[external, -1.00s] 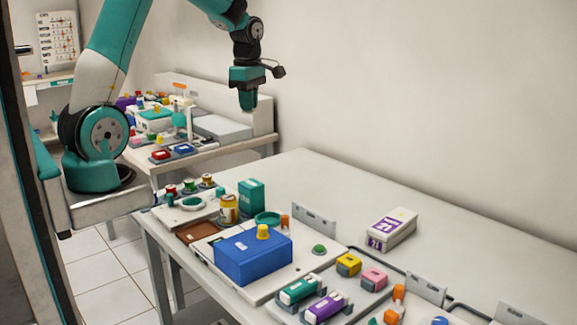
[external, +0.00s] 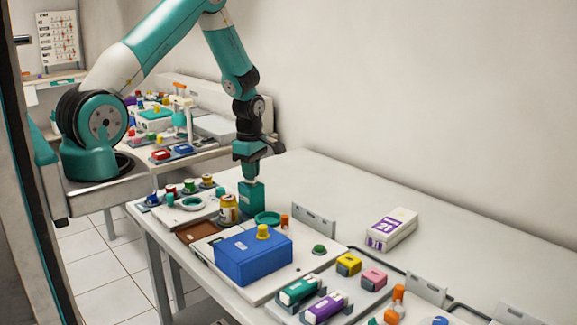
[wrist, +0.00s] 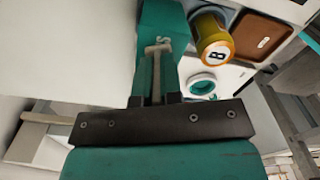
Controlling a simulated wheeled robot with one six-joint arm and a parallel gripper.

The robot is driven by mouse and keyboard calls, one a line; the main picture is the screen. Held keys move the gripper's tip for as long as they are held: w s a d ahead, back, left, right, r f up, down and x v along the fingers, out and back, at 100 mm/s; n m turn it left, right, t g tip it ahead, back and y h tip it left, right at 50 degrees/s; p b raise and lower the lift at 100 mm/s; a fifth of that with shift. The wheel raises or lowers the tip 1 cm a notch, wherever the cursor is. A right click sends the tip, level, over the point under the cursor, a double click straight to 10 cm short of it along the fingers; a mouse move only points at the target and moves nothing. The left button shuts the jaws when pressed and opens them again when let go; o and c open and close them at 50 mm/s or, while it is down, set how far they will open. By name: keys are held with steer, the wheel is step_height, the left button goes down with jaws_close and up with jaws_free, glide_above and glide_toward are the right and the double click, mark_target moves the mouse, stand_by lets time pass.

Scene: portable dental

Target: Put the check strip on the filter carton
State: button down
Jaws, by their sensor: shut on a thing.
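My gripper (wrist: 156,99) is shut on a thin, pale tan piece (wrist: 157,72), seemingly the check strip, with a wider far end. In the external view my gripper (external: 251,176) points down just above a tall teal carton (external: 250,203), seemingly the filter carton. This carton stands upright at the back of the left tray. In the wrist view the teal carton (wrist: 160,17) lies behind the strip. I cannot tell whether the strip touches its top. My gripper mostly hides the strip in the external view.
A blue box (external: 252,258) with a yellow knob is in front. A white carton with a purple label (external: 391,229) stands farther right.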

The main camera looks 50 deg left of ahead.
steer(key=shift+f, duration=0.1)
steer(key=shift+f, duration=0.15)
steer(key=c, duration=1.3)
jaws_free()
step_height(320, 180, up, 12)
steer(key=shift+f+b, duration=0.1)
steer(key=shift+b, duration=1.05)
steer(key=s+a+r+m+y, duration=0.1)
steer(key=s+r+m, duration=0.3)
steer(key=s, duration=0.4)
steer(key=s+a+r+m+y, duration=0.1)
steer(key=s+a+r+m, duration=0.2)
steer(key=s+m, duration=0.3)
steer(key=s+a+r+m+y, duration=0.2)
steer(key=s+r+m, duration=0.3)
steer(key=s, duration=0.5)
steer(key=shift+a+r+m, duration=0.15)
steer(key=shift+a+m, duration=0.15)
steer(key=shift+a, duration=0.3)
